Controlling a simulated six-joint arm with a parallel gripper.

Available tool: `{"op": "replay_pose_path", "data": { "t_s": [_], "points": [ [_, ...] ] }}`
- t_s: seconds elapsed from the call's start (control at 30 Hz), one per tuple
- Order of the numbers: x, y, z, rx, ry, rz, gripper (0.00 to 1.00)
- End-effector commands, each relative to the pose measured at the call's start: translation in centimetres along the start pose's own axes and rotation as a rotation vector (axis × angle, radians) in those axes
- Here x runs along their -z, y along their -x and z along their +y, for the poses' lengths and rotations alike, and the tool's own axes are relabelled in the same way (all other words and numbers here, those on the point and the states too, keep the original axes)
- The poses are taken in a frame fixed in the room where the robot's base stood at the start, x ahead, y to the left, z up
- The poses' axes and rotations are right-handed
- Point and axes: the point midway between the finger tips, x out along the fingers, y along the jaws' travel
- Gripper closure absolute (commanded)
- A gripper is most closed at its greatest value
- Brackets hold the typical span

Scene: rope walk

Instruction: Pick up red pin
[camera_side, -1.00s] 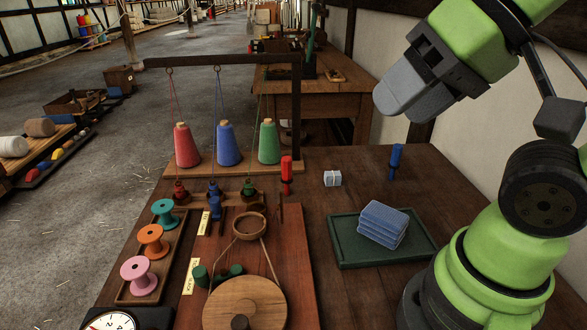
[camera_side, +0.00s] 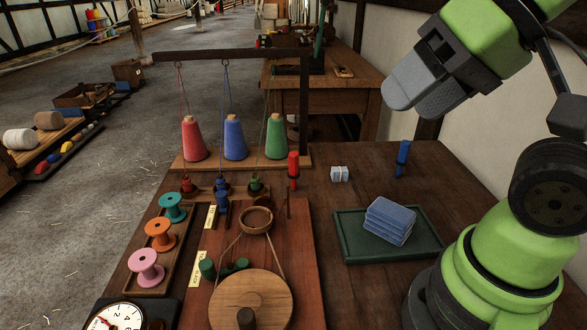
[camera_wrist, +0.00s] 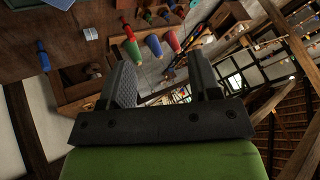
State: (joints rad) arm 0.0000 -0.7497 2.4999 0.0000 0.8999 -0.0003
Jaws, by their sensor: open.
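A blue pin (camera_side: 402,157) stands at the right rear. A small white block (camera_side: 339,174) sits between the pins. A green tray (camera_side: 352,247) holds blue folded cloths. A frame (camera_side: 232,55) with hanging lines and three thread cones (camera_side: 234,140) stands behind. Bare table lies around the block.

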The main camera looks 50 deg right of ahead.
Motion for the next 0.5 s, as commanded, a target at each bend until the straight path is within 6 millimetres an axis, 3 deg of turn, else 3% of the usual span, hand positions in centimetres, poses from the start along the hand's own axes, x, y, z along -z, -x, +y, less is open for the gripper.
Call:
{"op": "replay_pose_path", "data": {
  "t_s": [0.13, 0.27, 0.5],
  "points": [
    [1.2, -0.4, -0.2, -0.011, 0.019, -0.010, 0.43],
    [4.3, -2.0, -0.5, -0.039, 0.078, -0.034, 0.43],
    [11.7, -8.5, 0.8, -0.092, 0.232, -0.093, 0.43]
  ]
}}
